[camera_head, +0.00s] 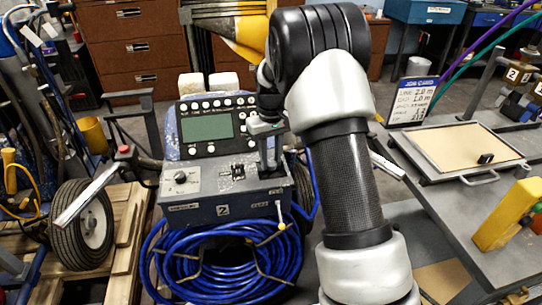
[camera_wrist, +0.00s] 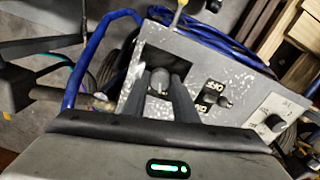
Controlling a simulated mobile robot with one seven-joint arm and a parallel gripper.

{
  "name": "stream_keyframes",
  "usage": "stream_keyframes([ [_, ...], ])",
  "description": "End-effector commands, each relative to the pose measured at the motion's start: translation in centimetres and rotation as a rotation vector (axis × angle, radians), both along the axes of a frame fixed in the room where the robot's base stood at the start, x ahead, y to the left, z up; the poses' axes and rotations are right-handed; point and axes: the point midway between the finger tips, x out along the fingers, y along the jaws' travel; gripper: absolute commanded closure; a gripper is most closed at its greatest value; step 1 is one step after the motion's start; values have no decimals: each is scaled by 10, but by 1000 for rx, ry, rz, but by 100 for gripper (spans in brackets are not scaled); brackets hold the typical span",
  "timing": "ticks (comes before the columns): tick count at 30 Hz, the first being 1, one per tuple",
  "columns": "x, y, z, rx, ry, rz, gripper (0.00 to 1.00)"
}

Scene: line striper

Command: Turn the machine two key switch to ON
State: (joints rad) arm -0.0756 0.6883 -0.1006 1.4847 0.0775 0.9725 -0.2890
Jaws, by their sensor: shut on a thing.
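Machine two is a blue-grey unit with a control panel (camera_head: 207,125) and a lower front box (camera_head: 225,207) marked 2. Its top carries a small black switch (camera_head: 238,171) beside ON and OFF lettering; the black switch also shows in the wrist view (camera_wrist: 222,100). My gripper (camera_head: 267,170) points down at the right part of the box. In the wrist view, its fingers (camera_wrist: 170,82) reach over a dark square area left of the lettered switch. They are shut on a small rounded grey piece (camera_wrist: 158,80). Whether this is the key is unclear, and its setting is hidden.
A round knob (camera_head: 180,178) sits on the box's left plate. A coil of blue hose (camera_head: 225,262) hangs in front. A handlebar (camera_head: 88,192) and wheel stand left. A grey bench (camera_head: 450,205) with a clipboard stands right. My arm covers the centre.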

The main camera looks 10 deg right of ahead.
Motion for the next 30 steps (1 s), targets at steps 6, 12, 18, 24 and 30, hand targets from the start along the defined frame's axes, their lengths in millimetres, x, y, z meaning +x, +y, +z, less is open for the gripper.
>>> stream_keyframes([
  [6, -1, 0, 4, -1, 2, -186, 96],
  [12, -1, 0, 3, 0, 2, -377, 96],
  [18, 0, 0, 3, -1, 2, -560, 96],
  [24, 0, 0, 2, -1, 0, -716, 96],
  [30, 0, 0, 1, -1, 0, -826, 96],
])
